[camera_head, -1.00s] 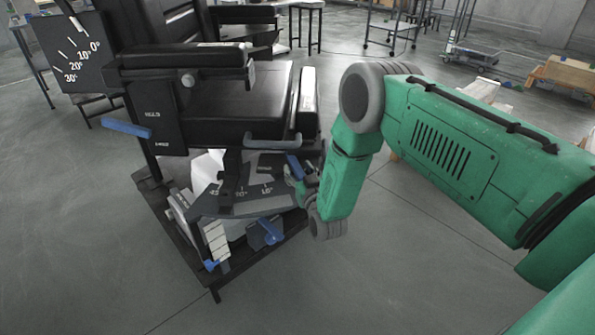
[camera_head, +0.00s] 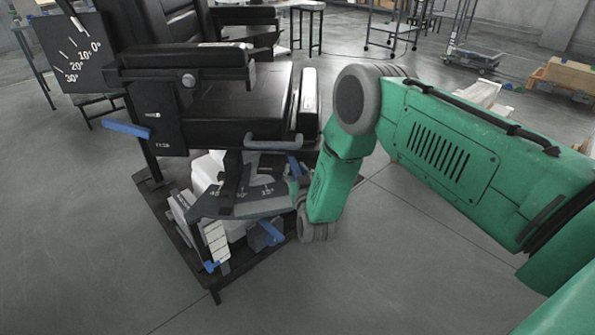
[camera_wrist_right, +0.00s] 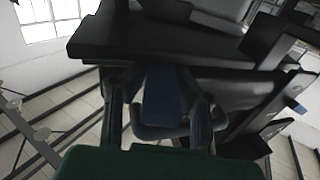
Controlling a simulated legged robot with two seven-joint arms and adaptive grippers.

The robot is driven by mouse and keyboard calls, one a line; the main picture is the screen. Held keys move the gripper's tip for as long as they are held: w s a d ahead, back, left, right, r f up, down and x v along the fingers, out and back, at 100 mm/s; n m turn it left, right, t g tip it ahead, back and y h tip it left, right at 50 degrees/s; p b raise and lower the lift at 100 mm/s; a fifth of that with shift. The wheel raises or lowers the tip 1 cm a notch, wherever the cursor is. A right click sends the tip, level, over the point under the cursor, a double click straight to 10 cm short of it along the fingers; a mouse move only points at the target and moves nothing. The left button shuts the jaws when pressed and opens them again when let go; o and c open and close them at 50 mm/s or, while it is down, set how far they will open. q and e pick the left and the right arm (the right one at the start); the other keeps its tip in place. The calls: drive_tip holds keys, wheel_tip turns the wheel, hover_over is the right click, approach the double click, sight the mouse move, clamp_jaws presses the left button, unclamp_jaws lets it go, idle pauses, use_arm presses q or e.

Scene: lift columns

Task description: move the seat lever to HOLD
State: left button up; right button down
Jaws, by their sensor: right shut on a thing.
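A black chair with a padded seat (camera_head: 235,105) stands on a dark base plate. A blue lever (camera_head: 295,164) sits by a dark plate with angle marks (camera_head: 255,203) under the seat front. My right gripper (camera_head: 299,185) reaches in beside that plate; its fingers are small and partly hidden in the head view. In the right wrist view, my right gripper (camera_wrist_right: 166,105) is shut on the blue lever (camera_wrist_right: 167,95), which lies between the fingers. Another blue lever (camera_head: 127,129) sticks out from a side panel (camera_head: 157,125) with small white lettering, hard to read. My left gripper is out of view.
A pale blue-grey handle (camera_head: 272,143) crosses the seat's front edge, close above my gripper. Another blue lever (camera_head: 270,233) sits low on the base. A dial board (camera_head: 75,55) stands at the left. Grey floor (camera_head: 420,280) is free to the right.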

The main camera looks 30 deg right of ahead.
sight(287, 158)
drive_tip(key=a+m+h, duration=0.1)
drive_tip(key=m+g+h+b, duration=0.1)
drive_tip(key=h, duration=0.1)
drive_tip(key=shift+w+a+f+h, duration=0.2)
drive_tip(key=shift+w+a+h, duration=0.1)
drive_tip(key=shift+w+a, duration=0.1)
drive_tip(key=shift+w+a+m+g+h+b, duration=0.2)
drive_tip(key=shift+a+m+g+h+b, duration=0.25)
drive_tip(key=shift+m+g+h+b, duration=0.5)
drive_tip(key=shift+w+a+f+m+g+h+b, duration=0.1)
drive_tip(key=shift+w+a+m+g+h+b, duration=0.2)
drive_tip(key=shift+m+g+h+b, duration=0.3)
drive_tip(key=shift+w+a+m+g+h+b, duration=0.25)
drive_tip(key=shift+m+g+h+b, duration=0.2)
drive_tip(key=shift+h+b, duration=0.2)
drive_tip(key=shift+w+a+r+m+g+h+b, duration=0.1)
drive_tip(key=shift+w+a+m+g+h+b, duration=0.1)
drive_tip(key=shift+m+g+h+b, duration=0.3)
drive_tip(key=shift+w+a+r+m+g+h+b, duration=0.15)
drive_tip(key=shift+m+g+h+b, duration=0.25)
drive_tip(key=shift+g+b, duration=0.2)
drive_tip(key=c, duration=1.3)
unclamp_jaws()
drive_tip(key=shift+w, duration=0.1)
